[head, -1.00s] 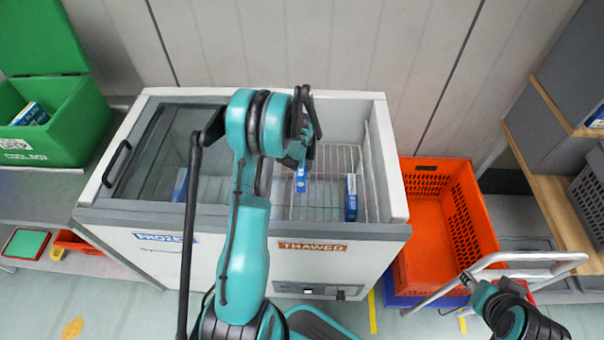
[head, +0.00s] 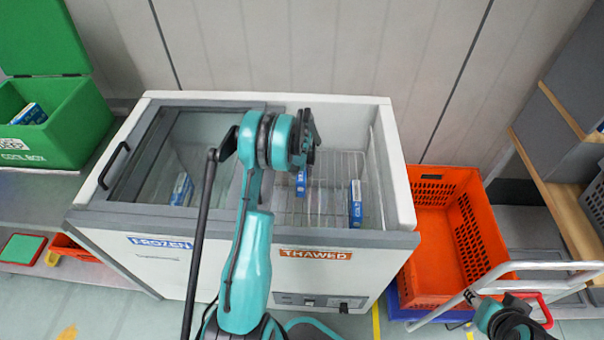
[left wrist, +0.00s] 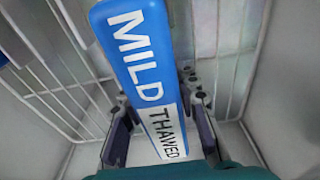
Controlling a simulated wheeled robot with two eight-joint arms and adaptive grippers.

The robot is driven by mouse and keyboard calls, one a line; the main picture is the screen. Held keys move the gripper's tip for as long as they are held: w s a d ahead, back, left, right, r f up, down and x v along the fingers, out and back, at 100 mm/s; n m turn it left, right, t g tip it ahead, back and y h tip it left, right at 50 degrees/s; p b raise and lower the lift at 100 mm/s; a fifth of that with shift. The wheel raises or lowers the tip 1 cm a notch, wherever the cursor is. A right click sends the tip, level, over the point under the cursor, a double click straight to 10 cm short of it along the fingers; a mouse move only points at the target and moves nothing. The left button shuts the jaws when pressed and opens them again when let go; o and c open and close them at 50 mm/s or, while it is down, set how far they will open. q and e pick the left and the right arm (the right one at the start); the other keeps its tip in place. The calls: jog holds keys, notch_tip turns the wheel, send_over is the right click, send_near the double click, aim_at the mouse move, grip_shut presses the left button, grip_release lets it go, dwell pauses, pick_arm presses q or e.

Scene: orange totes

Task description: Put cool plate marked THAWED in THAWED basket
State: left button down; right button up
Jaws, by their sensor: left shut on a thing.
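A blue and white cool plate (left wrist: 138,55) reading MILD and THAWED stands between the fingers of my left gripper (left wrist: 160,130) in the left wrist view. The gripper is shut on it. In the head view my left gripper (head: 306,150) is over the freezer's right compartment, labelled THAWED (head: 315,254), with the held plate (head: 301,183) below it. The fingertips are partly hidden there. The THAWED wire basket (head: 338,172) lines that compartment. Another blue plate (head: 355,204) stands at its right side. My right gripper (head: 474,298) is at the lower right; its jaws are unclear.
The freezer's left compartment, labelled FROZEN (head: 160,242), is under a glass lid and holds a blue plate (head: 181,189). A green cool box (head: 60,130) stands left. An orange tote (head: 432,255) and a cart handle (head: 540,266) are on the right.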

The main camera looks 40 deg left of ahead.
pick_arm(q)
jog(key=shift+f, duration=0.15)
jog(key=c, duration=1.1)
grip_release()
jog(key=shift+c, duration=0.2)
